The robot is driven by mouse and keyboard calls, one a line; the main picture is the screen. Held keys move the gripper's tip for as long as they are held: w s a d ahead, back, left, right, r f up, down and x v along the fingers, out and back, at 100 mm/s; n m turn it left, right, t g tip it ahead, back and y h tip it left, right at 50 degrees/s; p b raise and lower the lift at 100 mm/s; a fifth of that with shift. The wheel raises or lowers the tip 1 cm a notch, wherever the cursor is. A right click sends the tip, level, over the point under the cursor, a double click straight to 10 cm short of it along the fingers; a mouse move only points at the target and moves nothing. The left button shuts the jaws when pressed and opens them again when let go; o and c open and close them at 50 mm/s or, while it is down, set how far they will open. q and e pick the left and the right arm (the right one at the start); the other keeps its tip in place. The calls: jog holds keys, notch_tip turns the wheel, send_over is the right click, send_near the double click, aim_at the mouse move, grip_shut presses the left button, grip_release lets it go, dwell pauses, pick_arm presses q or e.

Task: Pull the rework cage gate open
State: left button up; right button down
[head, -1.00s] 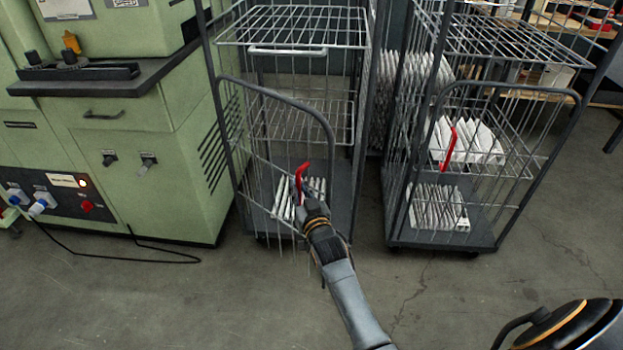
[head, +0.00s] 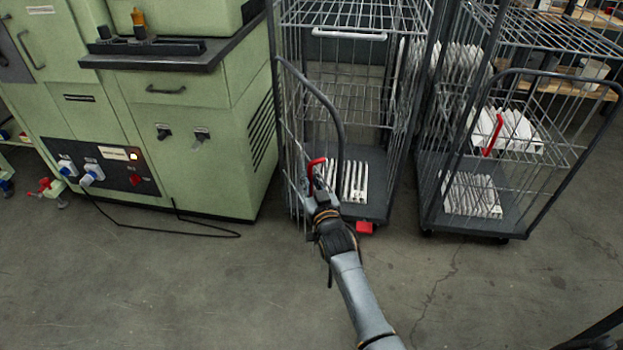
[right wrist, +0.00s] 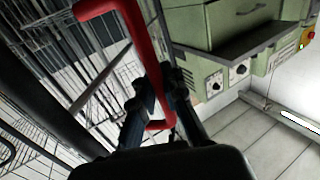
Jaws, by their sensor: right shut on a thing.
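The rework cage (head: 378,205) is a tall grey wire roll cage left of a second cage. Its gate (head: 318,92), with a curved dark tube frame, stands swung partly outward at the left, leaving the front partly open. My right gripper (head: 318,188) is shut on the gate's red handle (head: 316,162). In the right wrist view the red handle (right wrist: 146,48) runs down between the fingers of my right gripper (right wrist: 155,95). White pleated filters (head: 355,182) stand on the cage floor behind the gate. My left gripper is out of view.
A green machine (head: 215,150) stands left of the cage, a black cable (head: 150,229) on the floor before it. A second cage (head: 470,222) with filters and a red handle (head: 492,135) stands at right. The floor in front is clear.

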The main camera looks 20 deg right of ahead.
jog(key=shift+r, duration=0.1)
jog(key=c, duration=1.7)
grip_release()
jog(key=shift+o, duration=0.2)
jog(key=shift+s, duration=0.1)
jog(key=s, duration=1.1)
jog(key=shift+s, duration=0.4)
